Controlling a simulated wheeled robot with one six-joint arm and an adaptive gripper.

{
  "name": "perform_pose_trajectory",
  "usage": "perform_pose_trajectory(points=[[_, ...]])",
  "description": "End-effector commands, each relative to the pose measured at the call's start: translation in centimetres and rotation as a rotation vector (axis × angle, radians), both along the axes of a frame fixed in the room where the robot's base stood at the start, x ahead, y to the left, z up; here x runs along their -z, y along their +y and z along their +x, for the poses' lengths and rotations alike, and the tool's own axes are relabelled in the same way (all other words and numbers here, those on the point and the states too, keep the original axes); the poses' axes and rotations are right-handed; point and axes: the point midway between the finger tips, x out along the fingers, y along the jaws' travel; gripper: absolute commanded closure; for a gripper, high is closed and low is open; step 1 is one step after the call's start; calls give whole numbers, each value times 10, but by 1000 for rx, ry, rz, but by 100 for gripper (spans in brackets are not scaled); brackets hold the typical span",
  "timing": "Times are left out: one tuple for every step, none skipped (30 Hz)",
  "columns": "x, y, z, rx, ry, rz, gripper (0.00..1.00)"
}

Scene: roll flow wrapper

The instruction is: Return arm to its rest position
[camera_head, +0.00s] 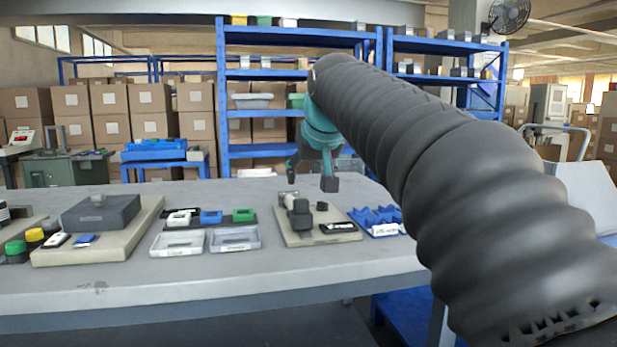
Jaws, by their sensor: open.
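My gripper (313,178) is at the end of my dark, ribbed arm, which reaches from the lower right up and away over the table. It is teal with dark fingertips that are spread apart, and nothing shows between them. It points down above the back part of the grey table (120,284). In the picture it shows just above a beige board (350,237) that carries a grey device (299,214). The fingers look clear of the device and the board, though the exact gap is hard to tell.
Left of the beige board lie two pale trays (235,247) and a dark holder with white, blue and green blocks. A larger board with a grey box (101,213) lies further left. A blue rack (386,221) is at the right, near my arm. Blue shelves (227,110) stand behind.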

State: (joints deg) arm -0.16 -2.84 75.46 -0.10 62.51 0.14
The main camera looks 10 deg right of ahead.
Motion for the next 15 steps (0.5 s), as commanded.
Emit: perform_pose_trajectory(points=[[0, 0, 0, 0, 0, 0, 40], [0, 0, 0, 0, 0, 0, 40], [0, 0, 0, 0, 0, 0, 40], [0, 0, 0, 0, 0, 0, 40], [0, 0, 0, 0, 0, 0, 40], [1, 0, -1, 0, 1, 0, 40], [2, 0, -3, 0, 3, 0, 40], [3, 0, -5, 0, 6, 0, 40], [7, 0, -11, 0, 11, 0, 40], [10, 0, -16, 0, 16, 0, 40], [14, 0, -22, 0, 23, 0, 40], [21, 0, -33, 0, 33, 0, 40], [28, 0, -42, 0, 42, 0, 40], [35, 0, -51, 0, 52, 0, 40], [46, 0, -65, 0, 67, 0, 40]])
